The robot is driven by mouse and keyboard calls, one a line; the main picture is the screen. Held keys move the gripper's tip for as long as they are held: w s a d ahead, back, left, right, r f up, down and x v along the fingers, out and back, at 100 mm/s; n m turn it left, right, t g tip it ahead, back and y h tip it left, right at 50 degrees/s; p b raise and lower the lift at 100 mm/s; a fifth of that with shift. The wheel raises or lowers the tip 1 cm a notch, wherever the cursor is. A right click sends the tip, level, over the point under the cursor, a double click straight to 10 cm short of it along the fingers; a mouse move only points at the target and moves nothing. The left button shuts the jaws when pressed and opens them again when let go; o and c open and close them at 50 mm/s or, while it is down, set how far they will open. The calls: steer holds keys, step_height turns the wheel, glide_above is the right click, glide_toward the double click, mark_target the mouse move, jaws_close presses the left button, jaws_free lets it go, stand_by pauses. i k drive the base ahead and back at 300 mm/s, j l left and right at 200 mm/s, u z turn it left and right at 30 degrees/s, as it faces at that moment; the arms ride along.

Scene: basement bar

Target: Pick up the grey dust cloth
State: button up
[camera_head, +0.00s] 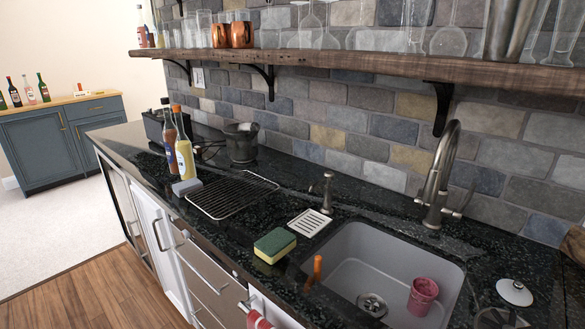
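A small grey folded piece (185,187), which looks like the grey dust cloth, lies on the dark counter near its front edge. It sits just in front of two tall bottles and to the left of the black wire rack. Its surface is too small to make out any weave. My gripper is not in view, so I cannot tell its state or its distance from the cloth.
Two bottles (184,150) stand close behind the cloth. A black wire rack (232,194), a green and yellow sponge (274,245) and a sink (350,252) holding a red cup (422,297) lie to its right. A wooden shelf (370,66) overhangs the counter. Wood floor (105,290) is clear in front.

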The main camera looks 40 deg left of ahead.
mark_target(181, 189)
steer(key=u, duration=2.1)
steer(key=z, duration=1.15)
steer(key=i+j, duration=0.15)
steer(key=j, duration=0.35)
steer(key=i+j, duration=0.15)
steer(key=j, duration=0.35)
steer(key=i+j, duration=0.15)
steer(key=j, duration=0.35)
steer(key=i+j+u, duration=0.1)
steer(key=j, duration=0.35)
steer(key=i+j, duration=0.25)
steer(key=j, duration=0.25)
steer(key=i+j, duration=0.2)
steer(key=j, duration=0.3)
steer(key=i+j, duration=0.15)
steer(key=j, duration=0.3)
steer(key=i+j+u, duration=0.1)
steer(key=j, duration=0.4)
steer(key=i, duration=0.1)
